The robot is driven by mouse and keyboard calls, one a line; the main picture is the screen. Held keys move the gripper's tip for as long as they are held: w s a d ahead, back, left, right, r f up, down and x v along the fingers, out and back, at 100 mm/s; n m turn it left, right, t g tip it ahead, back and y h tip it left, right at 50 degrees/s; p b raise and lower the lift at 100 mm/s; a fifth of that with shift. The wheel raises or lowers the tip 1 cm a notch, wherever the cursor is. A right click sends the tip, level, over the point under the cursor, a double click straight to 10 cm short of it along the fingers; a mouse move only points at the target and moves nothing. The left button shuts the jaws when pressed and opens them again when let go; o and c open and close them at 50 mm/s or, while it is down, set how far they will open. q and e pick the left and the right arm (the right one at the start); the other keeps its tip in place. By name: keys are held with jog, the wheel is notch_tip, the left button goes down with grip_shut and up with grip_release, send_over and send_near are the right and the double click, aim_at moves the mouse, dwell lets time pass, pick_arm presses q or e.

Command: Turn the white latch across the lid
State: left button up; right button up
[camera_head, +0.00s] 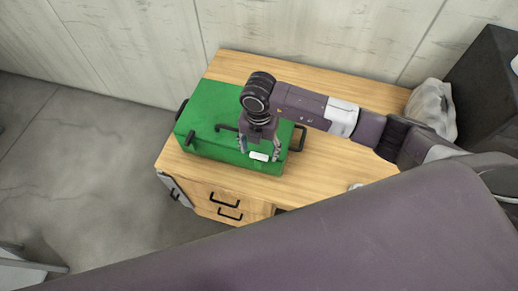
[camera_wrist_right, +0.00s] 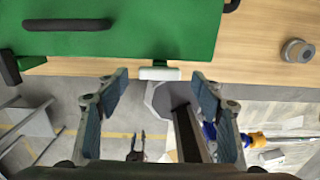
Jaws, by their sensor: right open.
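A green box (camera_head: 205,121) with a lid and black handles stands on a wooden cabinet. The small white latch (camera_head: 258,156) is at the box's front edge; it also shows in the right wrist view (camera_wrist_right: 158,73), just beyond my fingertips, sticking out past the green edge. My right gripper (camera_head: 259,149) points down over that edge, its fingers spread to either side of the latch. In the right wrist view the fingers (camera_wrist_right: 160,82) are wide apart with nothing between them. I cannot tell whether either finger touches the latch. I cannot make out my left gripper.
A whitish bag-like object (camera_head: 432,105) and a dark box (camera_head: 488,85) stand at the right. A panelled wall is behind.

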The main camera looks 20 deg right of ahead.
jog(key=shift+f, duration=1)
jog(key=shift+c, duration=0.7)
jog(key=c, duration=1)
